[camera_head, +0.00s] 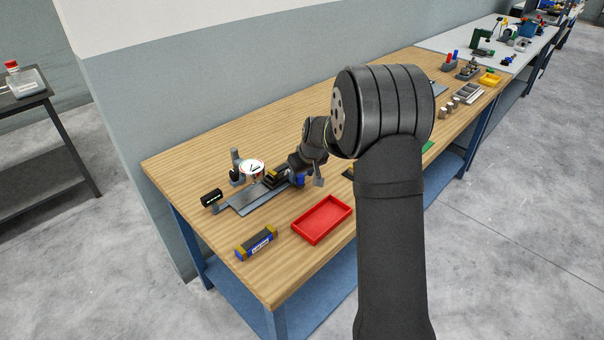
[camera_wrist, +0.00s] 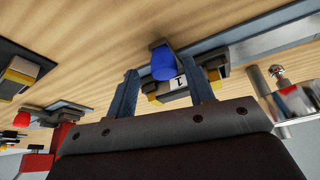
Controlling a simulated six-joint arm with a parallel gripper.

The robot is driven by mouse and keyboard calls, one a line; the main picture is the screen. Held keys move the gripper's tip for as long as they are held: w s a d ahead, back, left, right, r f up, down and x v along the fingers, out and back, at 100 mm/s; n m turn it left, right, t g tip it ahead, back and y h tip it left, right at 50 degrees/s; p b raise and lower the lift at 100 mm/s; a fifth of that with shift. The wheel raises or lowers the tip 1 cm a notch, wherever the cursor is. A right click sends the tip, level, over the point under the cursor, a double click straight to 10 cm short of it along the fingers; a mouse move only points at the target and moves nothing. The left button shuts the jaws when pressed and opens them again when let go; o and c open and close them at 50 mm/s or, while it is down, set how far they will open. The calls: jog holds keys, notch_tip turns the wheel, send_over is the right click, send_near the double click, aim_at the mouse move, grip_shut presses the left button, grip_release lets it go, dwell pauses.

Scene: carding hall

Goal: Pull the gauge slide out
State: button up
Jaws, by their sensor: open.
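The gauge slide (camera_head: 275,177), a dark block with yellow on it, sits on a grey metal rail (camera_head: 246,201) on the wooden bench. In the wrist view, its blue knob (camera_wrist: 163,62) faces my gripper (camera_wrist: 161,68). My gripper is open, with one finger on each side of the knob in that view. I cannot tell whether either finger touches it. In the head view, my gripper (camera_head: 306,177) is at the slide's right end, and my wrist partly hides that area. A round dial gauge (camera_head: 252,167) stands behind the rail.
A red tray (camera_head: 322,220) lies in front of the slide, with a blue and yellow block (camera_head: 256,243) to its left. The bench's (camera_head: 180,165) back left corner is clear. My arm hides part of the bench.

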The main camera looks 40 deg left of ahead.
jog(key=v, duration=1.7)
jog(key=shift+r, duration=0.2)
jog(key=shift+f, duration=0.1)
jog(key=x, duration=1.7)
jog(key=shift+s+f, duration=0.1)
jog(key=shift+f, duration=0.05)
